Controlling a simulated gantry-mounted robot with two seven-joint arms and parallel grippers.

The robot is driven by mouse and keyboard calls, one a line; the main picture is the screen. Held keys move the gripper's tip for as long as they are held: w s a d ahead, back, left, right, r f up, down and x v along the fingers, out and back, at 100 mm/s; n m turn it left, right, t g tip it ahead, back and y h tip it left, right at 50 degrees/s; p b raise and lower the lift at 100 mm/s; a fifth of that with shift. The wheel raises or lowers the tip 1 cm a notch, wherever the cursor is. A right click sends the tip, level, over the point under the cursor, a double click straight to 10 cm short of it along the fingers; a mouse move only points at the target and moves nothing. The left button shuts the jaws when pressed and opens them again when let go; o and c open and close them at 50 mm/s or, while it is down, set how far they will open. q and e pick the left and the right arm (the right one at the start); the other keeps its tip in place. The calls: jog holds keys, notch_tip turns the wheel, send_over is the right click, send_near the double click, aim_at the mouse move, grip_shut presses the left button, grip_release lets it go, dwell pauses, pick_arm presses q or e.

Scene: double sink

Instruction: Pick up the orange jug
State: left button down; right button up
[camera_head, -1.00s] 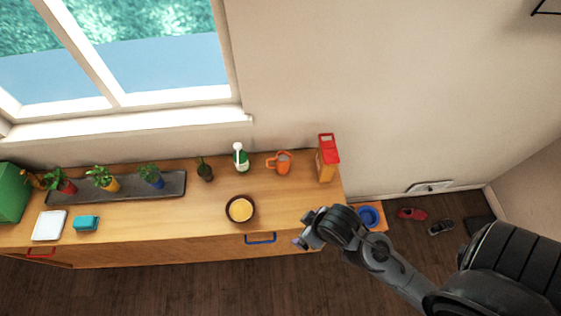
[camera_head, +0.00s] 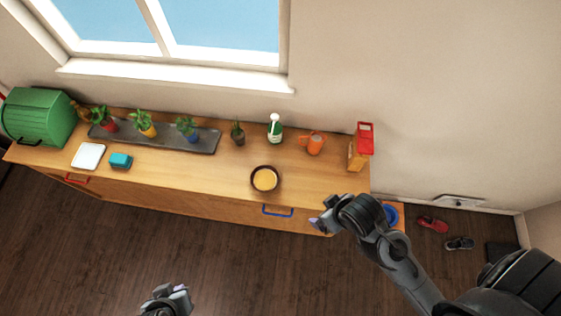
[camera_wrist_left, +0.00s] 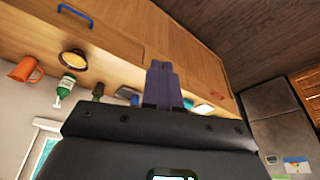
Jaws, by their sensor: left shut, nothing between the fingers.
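The orange jug (camera_head: 313,143) stands upright on the wooden counter near its right end, with its handle on the left. It also shows at the left edge of the left wrist view (camera_wrist_left: 25,70), where the counter appears upside down. My left gripper (camera_head: 172,294) is at the bottom of the head view, well in front of the counter and far from the jug. In the left wrist view its fingers (camera_wrist_left: 164,84) are together and empty. My right gripper (camera_head: 322,222) is near the counter's front edge, apart from the jug; its finger gap is unclear.
A bowl (camera_head: 265,179) with yellow contents is nearer the front. Potted plants stand on a grey tray (camera_head: 207,142). The counter directly before the jug is clear.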

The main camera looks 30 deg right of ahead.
dwell(0.3)
pick_arm(q)
jog(key=c, duration=1.3)
grip_release()
jog(key=shift+a, duration=0.15)
jog(key=o, duration=1.2)
